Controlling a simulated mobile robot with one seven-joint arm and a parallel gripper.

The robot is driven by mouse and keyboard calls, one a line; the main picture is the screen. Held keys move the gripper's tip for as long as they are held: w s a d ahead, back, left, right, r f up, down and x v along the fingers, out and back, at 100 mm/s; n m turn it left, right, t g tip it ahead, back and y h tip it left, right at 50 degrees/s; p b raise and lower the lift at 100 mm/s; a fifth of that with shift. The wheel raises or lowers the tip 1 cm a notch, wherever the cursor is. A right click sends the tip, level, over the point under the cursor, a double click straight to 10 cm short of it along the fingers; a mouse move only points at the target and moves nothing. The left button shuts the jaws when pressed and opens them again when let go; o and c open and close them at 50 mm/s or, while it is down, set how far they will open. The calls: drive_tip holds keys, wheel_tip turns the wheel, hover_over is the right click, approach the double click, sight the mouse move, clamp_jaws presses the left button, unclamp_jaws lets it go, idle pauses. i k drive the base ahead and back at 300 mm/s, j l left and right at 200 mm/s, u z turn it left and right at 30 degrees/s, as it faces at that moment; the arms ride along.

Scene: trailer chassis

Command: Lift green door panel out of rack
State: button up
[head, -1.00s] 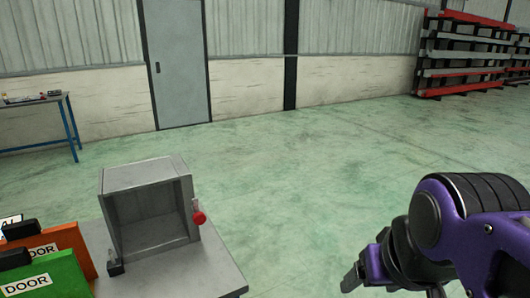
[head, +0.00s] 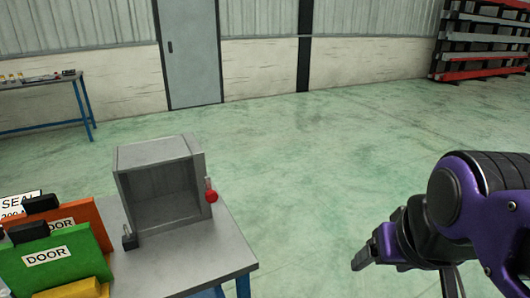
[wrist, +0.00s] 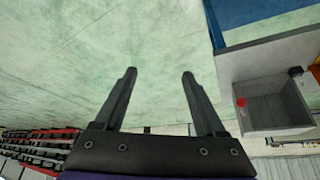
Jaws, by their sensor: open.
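The green door panel (head: 42,268) stands at the lower left of the head view, with a "DOOR" label and a black block on its top edge. An orange door panel (head: 86,218) stands just behind it, also labelled "DOOR". The rack holding them is not clearly visible. My gripper (head: 362,258) is at the right of the head view, well apart from the panels. In the wrist view my gripper (wrist: 158,75) has its two fingers spread with nothing between them. The green panel does not show in the wrist view.
A grey open-fronted box (head: 160,190) with a red knob (head: 211,196) sits on the grey table (head: 225,255), right of the panels. A yellow piece (head: 80,289) is in front of the green panel. The floor between table and arm is clear.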

sight(35, 260)
drive_tip(key=j+u, duration=0.1)
drive_tip(key=u, duration=2.05)
drive_tip(key=i+j+z, duration=0.15)
drive_tip(key=j, duration=0.2)
drive_tip(key=i+j+z, duration=0.2)
drive_tip(key=i+j, duration=0.05)
drive_tip(key=j, duration=0.1)
